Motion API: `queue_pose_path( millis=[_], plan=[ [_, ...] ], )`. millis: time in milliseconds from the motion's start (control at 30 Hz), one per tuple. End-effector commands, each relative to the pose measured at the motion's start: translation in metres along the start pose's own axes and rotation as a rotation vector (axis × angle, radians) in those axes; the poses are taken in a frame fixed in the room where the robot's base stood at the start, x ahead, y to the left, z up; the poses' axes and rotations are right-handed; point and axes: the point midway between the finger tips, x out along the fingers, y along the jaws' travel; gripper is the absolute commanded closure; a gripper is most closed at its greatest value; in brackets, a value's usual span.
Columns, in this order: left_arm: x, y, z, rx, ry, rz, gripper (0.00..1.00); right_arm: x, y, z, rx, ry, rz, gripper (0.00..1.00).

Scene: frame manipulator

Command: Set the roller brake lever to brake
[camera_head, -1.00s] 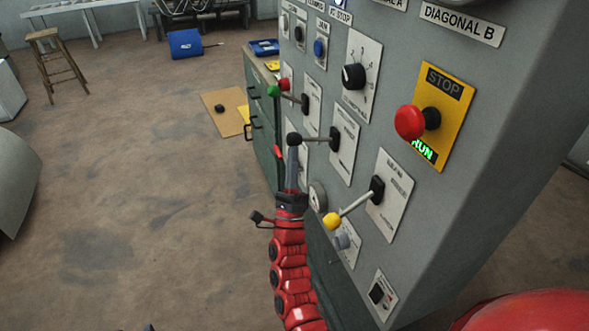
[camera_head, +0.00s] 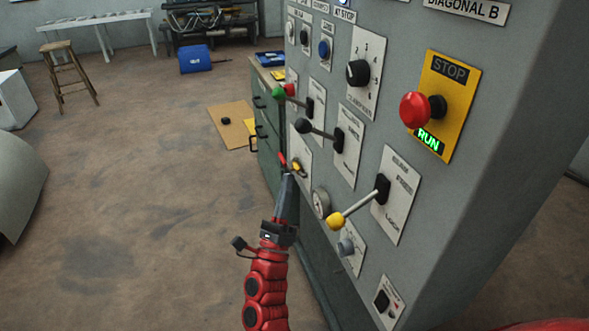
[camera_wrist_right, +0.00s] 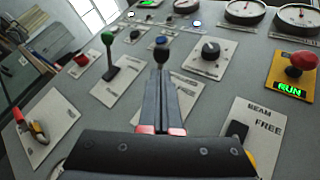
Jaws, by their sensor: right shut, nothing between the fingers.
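A lever with a black ball knob (camera_head: 303,126) stands on a white plate (camera_head: 348,158) on the grey panel, its rod sloping up to the left, away from the panel. I take it as the roller brake lever; its label is too small to read fully. In the right wrist view the knob (camera_wrist_right: 161,57) shows just past my fingertips, and FREE is legible on the plate behind. My right gripper (camera_head: 288,178) is shut and empty, pointing up below the knob, apart from it in the head view. My left gripper is out of view.
A green-knobbed lever (camera_head: 278,92) is above left, and a yellow-knobbed lever (camera_head: 336,220) is below right. A red STOP button (camera_head: 416,110) is further right. A red-and-yellow handle (camera_head: 294,165) is close to my fingertips. Open floor lies left of the panel.

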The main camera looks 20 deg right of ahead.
Motion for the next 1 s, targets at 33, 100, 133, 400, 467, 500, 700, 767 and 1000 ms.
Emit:
queue_pose_path(
  millis=[33, 100, 133, 400, 467, 500, 700, 767, 1000],
  plan=[
    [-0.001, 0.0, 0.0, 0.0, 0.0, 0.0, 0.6, -0.012, 0.001, 0.001, 0.001, -0.001, 0.002, 1.0],
    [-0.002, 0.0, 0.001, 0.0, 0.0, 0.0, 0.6, -0.025, 0.0, 0.003, 0.002, -0.001, 0.001, 1.0],
    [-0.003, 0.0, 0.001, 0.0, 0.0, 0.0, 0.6, -0.03, 0.0, 0.003, 0.001, -0.001, 0.001, 1.0],
    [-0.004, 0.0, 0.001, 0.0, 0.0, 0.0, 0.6, -0.055, -0.001, 0.005, 0.001, 0.0, -0.003, 1.0],
    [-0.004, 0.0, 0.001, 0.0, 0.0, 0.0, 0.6, -0.056, -0.001, 0.005, 0.001, 0.0, -0.003, 1.0],
    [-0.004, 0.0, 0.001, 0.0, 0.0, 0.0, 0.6, -0.056, -0.001, 0.005, 0.001, 0.0, -0.004, 1.0],
    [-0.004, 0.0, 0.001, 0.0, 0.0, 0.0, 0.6, -0.056, -0.001, 0.005, 0.001, 0.0, -0.004, 1.0],
    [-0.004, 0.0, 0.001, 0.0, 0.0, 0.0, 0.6, -0.056, -0.001, 0.005, 0.001, 0.0, -0.004, 1.0],
    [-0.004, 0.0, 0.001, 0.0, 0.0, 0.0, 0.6, -0.059, -0.007, -0.002, -0.077, -0.01, -0.024, 1.0]
  ],
)
